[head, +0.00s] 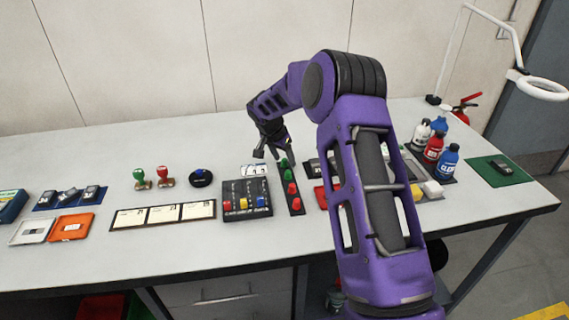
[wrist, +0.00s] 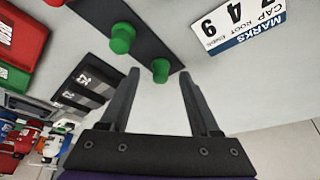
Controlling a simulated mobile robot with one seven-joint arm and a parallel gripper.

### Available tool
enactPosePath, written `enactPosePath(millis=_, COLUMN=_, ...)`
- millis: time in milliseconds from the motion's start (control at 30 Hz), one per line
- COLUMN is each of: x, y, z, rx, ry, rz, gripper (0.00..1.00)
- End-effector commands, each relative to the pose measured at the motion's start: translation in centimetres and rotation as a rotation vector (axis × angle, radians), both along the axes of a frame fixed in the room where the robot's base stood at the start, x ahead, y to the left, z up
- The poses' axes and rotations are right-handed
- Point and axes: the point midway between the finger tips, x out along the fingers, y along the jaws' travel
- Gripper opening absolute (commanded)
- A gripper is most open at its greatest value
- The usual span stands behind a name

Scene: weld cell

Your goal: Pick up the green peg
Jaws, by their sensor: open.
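Two green pegs stand on a dark narrow strip (head: 297,210). The far green peg (head: 283,163) is at the strip's far end, and the other green peg (head: 289,174) is just nearer. Two red pegs (head: 293,189) stand on the nearer part. In the wrist view, the end green peg (wrist: 160,70) shows in the gap between my fingertips, and the second green peg (wrist: 122,38) lies up and left, outside the fingers. My gripper (wrist: 159,74) is open and empty, with its tips close to the end peg. I cannot tell whether they reach around it.
A marks card (head: 254,170) lies beside the strip's far end. A dark tray (head: 247,197) with colored pieces sits left of the strip. My arm covers part of the items to its right. Several bottles (head: 447,162) stand farther right. Bare bench (head: 215,135) lies behind the strip, to the left.

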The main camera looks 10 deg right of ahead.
Motion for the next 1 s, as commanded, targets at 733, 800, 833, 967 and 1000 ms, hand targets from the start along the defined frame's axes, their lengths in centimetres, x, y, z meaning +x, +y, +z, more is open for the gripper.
enactPosePath(millis=733, x=0.0, y=0.0, z=0.1, rx=0.001, ry=-0.001, rz=-0.001, gripper=0.0)
enactPosePath(millis=800, x=0.0, y=0.0, z=0.1, rx=0.001, ry=-0.001, rz=-0.001, gripper=0.0)
enactPosePath(millis=833, x=0.0, y=0.0, z=0.1, rx=0.0, ry=-0.002, rz=-0.001, gripper=0.0)
enactPosePath(millis=967, x=0.1, y=0.0, z=1.0, rx=0.001, ry=-0.004, rz=-0.002, gripper=0.0)
enactPosePath(millis=1000, x=0.1, y=0.0, z=1.6, rx=0.0, ry=-0.005, rz=-0.001, gripper=0.0)
